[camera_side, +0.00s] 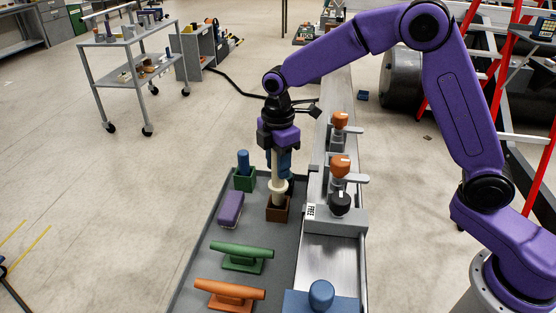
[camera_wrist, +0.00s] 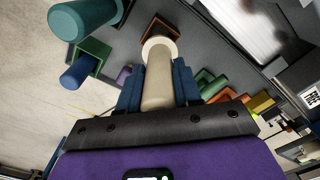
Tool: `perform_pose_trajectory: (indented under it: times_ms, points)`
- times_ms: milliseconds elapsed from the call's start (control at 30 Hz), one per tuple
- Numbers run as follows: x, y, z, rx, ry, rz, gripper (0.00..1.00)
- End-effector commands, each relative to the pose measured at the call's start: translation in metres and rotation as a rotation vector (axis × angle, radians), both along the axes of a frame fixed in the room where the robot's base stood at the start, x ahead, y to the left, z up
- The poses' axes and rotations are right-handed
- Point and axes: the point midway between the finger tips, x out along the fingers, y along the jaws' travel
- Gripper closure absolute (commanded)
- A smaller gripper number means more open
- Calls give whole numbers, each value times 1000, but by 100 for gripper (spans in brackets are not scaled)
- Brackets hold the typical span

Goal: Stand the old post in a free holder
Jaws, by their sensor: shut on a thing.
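My gripper (camera_side: 279,150) is shut on a cream post (camera_side: 278,186) with a wide collar, held upright. The post also fills the middle of the wrist view (camera_wrist: 158,85), between my blue fingers (camera_wrist: 158,88). Its lower end is at the mouth of a brown holder (camera_side: 279,213); I cannot tell whether it is seated or how deep. A green holder (camera_side: 244,182) to the left has a blue post (camera_side: 243,159) standing in it; both show at the left of the wrist view (camera_wrist: 78,72). A larger teal cylinder (camera_wrist: 85,18) shows at upper left there.
A grey tray (camera_side: 203,240) holds a purple block (camera_side: 231,208), a green cleat (camera_side: 242,256) and an orange cleat (camera_side: 230,294). To the right, a grey housing (camera_side: 345,220) with orange-topped fittings (camera_side: 340,166) bears a "FREE" label (camera_side: 311,211). A blue knob (camera_side: 321,294) stands in front.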

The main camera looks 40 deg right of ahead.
Motion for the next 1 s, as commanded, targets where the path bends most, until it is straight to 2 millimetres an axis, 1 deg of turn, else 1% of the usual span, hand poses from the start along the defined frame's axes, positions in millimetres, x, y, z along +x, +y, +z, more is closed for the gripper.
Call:
perform_pose_trajectory:
  times_ms: [1000]
  points:
    - [0,0,-22,0,0,0,100]
